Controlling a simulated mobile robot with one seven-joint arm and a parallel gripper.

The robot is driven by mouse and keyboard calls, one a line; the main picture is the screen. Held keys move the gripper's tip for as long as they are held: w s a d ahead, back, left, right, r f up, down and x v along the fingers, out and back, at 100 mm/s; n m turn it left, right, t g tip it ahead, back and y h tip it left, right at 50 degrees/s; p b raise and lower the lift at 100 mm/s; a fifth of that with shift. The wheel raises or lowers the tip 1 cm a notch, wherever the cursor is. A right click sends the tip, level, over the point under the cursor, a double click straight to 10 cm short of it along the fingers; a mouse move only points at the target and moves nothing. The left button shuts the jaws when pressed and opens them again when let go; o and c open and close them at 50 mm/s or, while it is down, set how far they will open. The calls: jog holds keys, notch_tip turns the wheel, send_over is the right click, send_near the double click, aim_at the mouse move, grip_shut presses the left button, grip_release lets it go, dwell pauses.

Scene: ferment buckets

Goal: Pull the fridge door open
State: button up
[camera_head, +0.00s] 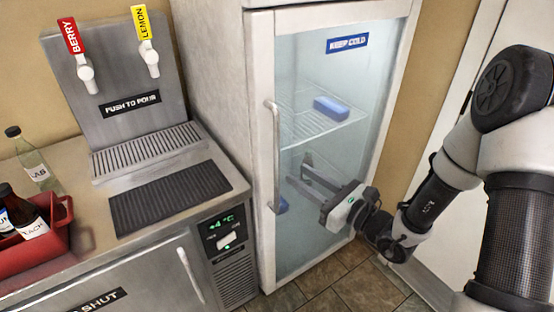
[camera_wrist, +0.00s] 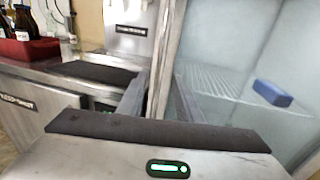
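The fridge door (camera_head: 388,120) is a glass panel in a white frame and looks shut. Its long vertical white handle (camera_head: 275,160) runs along the left side of the door. My gripper (camera_head: 297,168) is in front of the glass, to the right of the handle, with its fingers pointing toward the door's left side. The two fingers are apart with nothing held. In the wrist view my gripper (camera_wrist: 157,95) shows a finger on each side of a pale vertical strip; I cannot tell whether that strip is handle or frame.
A blue block (camera_head: 331,108) lies on a wire shelf behind the glass. Left of the fridge is a steel counter with a drink dispenser (camera_head: 115,75), a drip mat (camera_head: 165,197), a clear bottle (camera_head: 36,165) and a red crate (camera_head: 45,243). Tiled floor (camera_head: 340,278) is clear below the door.

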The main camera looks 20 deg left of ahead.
aim_at(276, 160)
jog(key=x, duration=0.9)
jog(key=shift+w+a, duration=0.2)
jog(key=shift+a, duration=0.15)
jog(key=shift+c, duration=0.4)
grip_shut()
